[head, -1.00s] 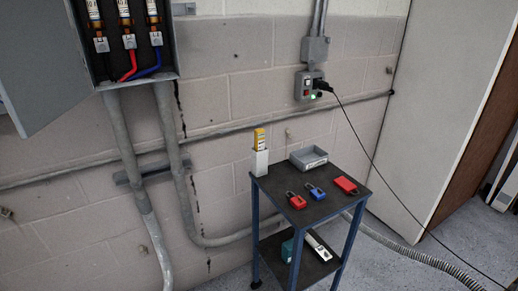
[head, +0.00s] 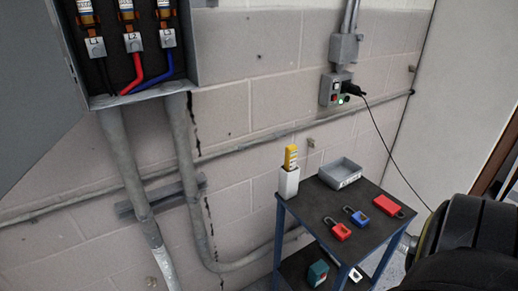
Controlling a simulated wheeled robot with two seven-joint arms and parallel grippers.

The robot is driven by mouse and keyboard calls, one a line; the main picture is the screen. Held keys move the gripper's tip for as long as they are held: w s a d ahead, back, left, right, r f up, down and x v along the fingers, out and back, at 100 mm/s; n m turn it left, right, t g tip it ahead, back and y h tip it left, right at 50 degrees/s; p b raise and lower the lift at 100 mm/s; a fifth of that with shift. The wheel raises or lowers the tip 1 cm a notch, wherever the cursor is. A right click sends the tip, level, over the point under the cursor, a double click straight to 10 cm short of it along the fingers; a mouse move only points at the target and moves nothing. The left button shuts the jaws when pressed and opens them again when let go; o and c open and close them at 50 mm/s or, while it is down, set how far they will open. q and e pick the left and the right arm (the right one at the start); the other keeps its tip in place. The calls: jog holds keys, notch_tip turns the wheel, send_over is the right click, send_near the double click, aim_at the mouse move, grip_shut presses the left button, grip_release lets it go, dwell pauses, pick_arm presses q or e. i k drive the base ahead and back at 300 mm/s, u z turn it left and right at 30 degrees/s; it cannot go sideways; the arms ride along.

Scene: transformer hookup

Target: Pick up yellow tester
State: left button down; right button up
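The yellow tester (head: 291,156) stands upright in a white holder (head: 288,183) at the back left corner of a dark-topped cart (head: 318,205). Only its upper part shows above the holder. A dark rounded part of my own right arm fills the lower right corner of the head view. Neither gripper shows in the head view.
A grey tray (head: 342,173), a red padlock (head: 338,229), a blue padlock (head: 356,216) and a red item (head: 388,206) sit on the cart top. A teal object (head: 317,272) is on the lower shelf. An open electrical box (head: 140,98) and conduits are on the wall. A black cable (head: 397,163) hangs behind.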

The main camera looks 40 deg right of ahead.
aim_at(290, 154)
jog(key=z, duration=0.5)
jog(key=i, duration=0.8)
jog(key=z, duration=0.65)
